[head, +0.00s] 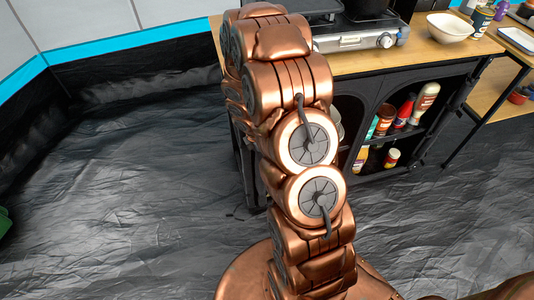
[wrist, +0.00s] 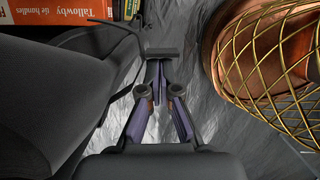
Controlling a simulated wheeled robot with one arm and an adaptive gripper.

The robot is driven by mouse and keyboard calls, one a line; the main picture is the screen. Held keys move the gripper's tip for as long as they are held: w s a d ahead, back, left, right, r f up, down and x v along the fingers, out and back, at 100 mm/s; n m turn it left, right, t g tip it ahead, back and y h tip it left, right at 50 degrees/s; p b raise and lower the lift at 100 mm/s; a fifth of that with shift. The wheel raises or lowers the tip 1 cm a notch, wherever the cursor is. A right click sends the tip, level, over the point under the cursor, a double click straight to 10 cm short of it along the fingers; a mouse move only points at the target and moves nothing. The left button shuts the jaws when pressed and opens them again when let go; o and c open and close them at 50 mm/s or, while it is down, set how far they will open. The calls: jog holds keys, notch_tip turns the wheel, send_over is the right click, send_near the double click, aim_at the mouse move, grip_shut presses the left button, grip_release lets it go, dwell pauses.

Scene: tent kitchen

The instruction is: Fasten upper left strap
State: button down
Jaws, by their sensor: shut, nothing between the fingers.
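My gripper (wrist: 160,68) is in the middle of the wrist view, its fingers together and empty. A small dark bar (wrist: 163,53) lies right at the fingertips; I cannot tell whether it touches them or whether it is a strap end. A thin dark strap-like piece (wrist: 122,28) runs at the upper left of the gripper, beside a black padded surface (wrist: 40,105). In the head view my arm hides the gripper and part of the black fabric cabinet (head: 372,100) under the counter. I cannot make out the upper left strap there.
A wooden counter (head: 455,52) carries a stove (head: 350,42) and a white bowl (head: 449,27). Bottles and jars (head: 390,118) stand in the cabinet's open shelves. A red-orange printed item (wrist: 60,14) shows in the wrist view. The dark crinkled floor (head: 120,190) at left is clear.

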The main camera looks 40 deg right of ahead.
jog(key=w+a+r, duration=0.2)
jog(key=a+r, duration=0.4)
jog(key=r, duration=0.3)
jog(key=shift+w+a+r, duration=0.15)
jog(key=shift+w+r, duration=0.15)
jog(key=shift+r, duration=0.1)
dwell(0.4)
jog(key=s+a+r+m+y+p, duration=0.1)
jog(key=s+a+r+m+p, duration=0.2)
jog(key=s+r, duration=0.6)
jog(key=s+a+r+m+y+p, duration=0.1)
jog(key=s+a+r+m+p, duration=0.3)
jog(key=s+r, duration=0.5)
jog(key=s+a+r+m+g+p, duration=0.1)
jog(key=s+a+r+m+p, duration=0.3)
jog(key=s+a+r+m, duration=0.3)
jog(key=s+r+m, duration=0.1)
jog(key=s+r, duration=0.2)
jog(key=shift+r+y, duration=0.25)
jog(key=shift+y, duration=0.15)
